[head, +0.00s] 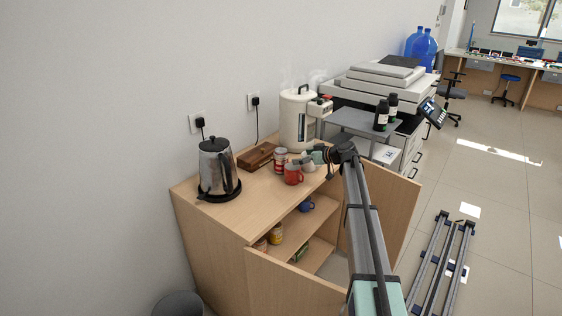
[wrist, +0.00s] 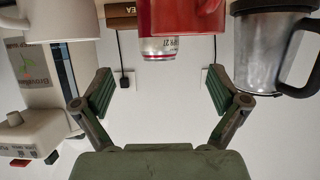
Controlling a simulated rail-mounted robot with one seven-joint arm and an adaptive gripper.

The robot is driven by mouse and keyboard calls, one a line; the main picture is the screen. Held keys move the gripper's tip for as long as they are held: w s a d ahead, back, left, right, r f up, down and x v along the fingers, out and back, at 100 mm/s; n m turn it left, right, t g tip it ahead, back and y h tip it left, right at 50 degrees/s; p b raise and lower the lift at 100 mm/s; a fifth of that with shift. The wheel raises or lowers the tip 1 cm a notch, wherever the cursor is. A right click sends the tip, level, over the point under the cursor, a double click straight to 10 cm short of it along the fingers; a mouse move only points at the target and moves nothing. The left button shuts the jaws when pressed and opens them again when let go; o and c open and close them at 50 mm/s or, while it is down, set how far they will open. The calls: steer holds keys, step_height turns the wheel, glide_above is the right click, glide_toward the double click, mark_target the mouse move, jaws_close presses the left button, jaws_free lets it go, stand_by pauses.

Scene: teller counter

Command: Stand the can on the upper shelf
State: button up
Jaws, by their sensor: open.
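The can, red and silver-white (head: 280,157), stands on the cabinet's wooden top, behind a red mug (head: 293,176). In the wrist view, which looks upside down, the can (wrist: 162,48) shows at top centre, partly hidden by the red mug (wrist: 186,15). My gripper (head: 313,157) is above the cabinet top, right of the can and near a pale mug (head: 308,166). In the wrist view my gripper (wrist: 160,92) has its fingers wide apart with nothing between them. The upper shelf (head: 308,224) is inside the open cabinet below; my arm hides part of the cabinet.
A steel kettle (head: 217,168), a brown box (head: 257,156) and a white urn (head: 297,118) stand on the top. A blue mug (head: 306,204) and a yellow can (head: 276,233) are inside the cabinet. An open door (head: 290,285) stands in front. Black bottles (head: 386,110) stand at right.

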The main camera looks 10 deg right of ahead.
mark_target(287, 158)
steer(key=p+x, duration=0.1)
steer(key=x, duration=0.6)
steer(key=shift+p+x, duration=1.15)
steer(key=shift+x, duration=1.5)
steer(key=shift+w+d+r, duration=0.1)
steer(key=shift+d, duration=0.05)
steer(key=c, duration=1.6)
steer(key=shift+c, duration=0.6)
steer(key=shift+r, duration=0.1)
steer(key=shift+r, duration=0.1)
